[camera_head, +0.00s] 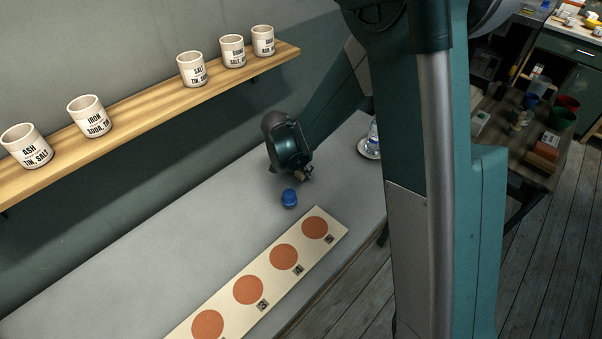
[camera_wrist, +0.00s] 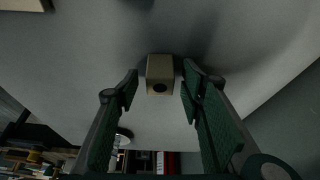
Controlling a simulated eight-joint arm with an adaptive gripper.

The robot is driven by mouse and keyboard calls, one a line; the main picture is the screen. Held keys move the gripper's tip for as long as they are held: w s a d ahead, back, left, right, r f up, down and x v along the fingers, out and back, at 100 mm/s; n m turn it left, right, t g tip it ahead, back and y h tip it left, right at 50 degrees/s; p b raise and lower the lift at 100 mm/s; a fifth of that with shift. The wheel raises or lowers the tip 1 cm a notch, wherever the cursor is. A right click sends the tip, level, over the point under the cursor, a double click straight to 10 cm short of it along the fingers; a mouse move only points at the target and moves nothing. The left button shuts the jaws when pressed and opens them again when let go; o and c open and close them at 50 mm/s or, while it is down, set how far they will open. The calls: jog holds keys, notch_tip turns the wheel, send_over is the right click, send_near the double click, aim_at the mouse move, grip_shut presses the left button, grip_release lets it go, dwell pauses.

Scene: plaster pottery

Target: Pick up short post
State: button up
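A small beige block with a dark round hole in its face, which looks like the short post (camera_wrist: 160,66), stands on the grey bench top in the wrist view. My gripper (camera_wrist: 159,82) has one finger on each side of it, with a narrow gap showing on both sides. The fingers are apart and hold nothing. In the head view my gripper (camera_head: 304,174) is low over the grey bench. The post is mostly hidden by my gripper there.
A pale board (camera_head: 268,275) with orange discs lies in front. A wooden shelf (camera_head: 145,117) with several labelled cups runs along the wall. A glass item (camera_head: 370,150) stands right of my gripper. The bench at left is clear.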

aim_at(301, 168)
dwell(0.4)
jog(key=c, duration=1)
jog(key=shift+r, duration=0.15)
jog(key=shift+r+p, duration=0.7)
jog(key=shift+r, duration=4.15)
